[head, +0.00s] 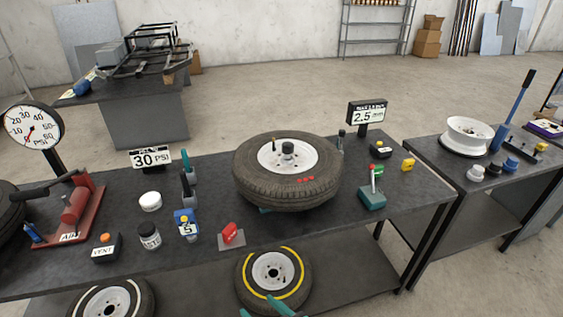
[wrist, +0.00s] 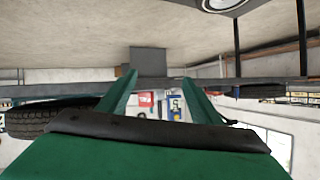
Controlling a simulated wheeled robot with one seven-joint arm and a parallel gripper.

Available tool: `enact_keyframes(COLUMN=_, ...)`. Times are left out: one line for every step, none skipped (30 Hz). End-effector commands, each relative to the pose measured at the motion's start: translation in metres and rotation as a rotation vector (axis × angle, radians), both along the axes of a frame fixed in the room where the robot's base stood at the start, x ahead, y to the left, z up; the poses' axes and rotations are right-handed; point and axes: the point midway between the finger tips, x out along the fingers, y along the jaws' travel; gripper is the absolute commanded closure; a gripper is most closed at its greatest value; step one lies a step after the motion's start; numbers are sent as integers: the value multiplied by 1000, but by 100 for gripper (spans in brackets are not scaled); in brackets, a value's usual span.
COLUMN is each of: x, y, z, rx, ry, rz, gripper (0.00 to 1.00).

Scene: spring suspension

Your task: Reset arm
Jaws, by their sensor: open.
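My gripper (wrist: 160,85) shows in the wrist view as two green fingers held apart, with nothing visible between them. In the head view, teal parts that look like my gripper (head: 275,309) show at the bottom edge, in front of the lower shelf and below the bench top. The rest of my arm is out of the head view.
A large tire (head: 260,190) lies on the workbench (head: 215,235). A yellow-striped tire (head: 295,262) is on the lower shelf. A red pump (head: 77,208), white jar (head: 150,201) and red clip-like part (head: 231,234) stand on the bench. A second bench (head: 432,155) is at right.

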Motion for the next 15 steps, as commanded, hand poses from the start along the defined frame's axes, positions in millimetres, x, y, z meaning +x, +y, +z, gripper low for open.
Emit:
enact_keyframes(x=-12, y=-3, z=-15, rx=0, ry=25, rz=-52, gripper=41)
enact_keyframes(x=-17, y=-6, z=-22, rx=-2, ry=34, rz=-87, gripper=41)
enact_keyframes(x=-24, y=-10, z=-31, rx=-5, ry=43, rz=-133, gripper=41)
enact_keyframes(x=-30, y=-13, z=-37, rx=-7, ry=52, rz=-166, gripper=41)
enact_keyframes(x=-36, y=-17, z=-42, rx=-11, ry=56, rz=-198, gripper=41)
enact_keyframes(x=-45, y=-21, z=-48, rx=-15, ry=61, rz=-240, gripper=41)
enact_keyframes(x=-51, y=-25, z=-53, rx=-19, ry=64, rz=-271, gripper=41)
enact_keyframes(x=-59, y=-28, z=-58, rx=-25, ry=66, rz=-300, gripper=41)
enact_keyframes(x=-68, y=-33, z=-62, rx=-31, ry=67, rz=-337, gripper=41)
enact_keyframes(x=-75, y=-36, z=-65, rx=-37, ry=65, rz=-365, gripper=41)
enact_keyframes(x=-83, y=-39, z=-67, rx=-42, ry=64, rz=-390, gripper=41)
enact_keyframes(x=-93, y=-43, z=-70, rx=-50, ry=60, rz=-422, gripper=41)
enact_keyframes(x=-101, y=-46, z=-71, rx=-56, ry=56, rz=-445, gripper=41)
enact_keyframes(x=-109, y=-49, z=-72, rx=-62, ry=50, rz=-467, gripper=41)
enact_keyframes(x=-120, y=-53, z=-72, rx=-70, ry=42, rz=-495, gripper=41)
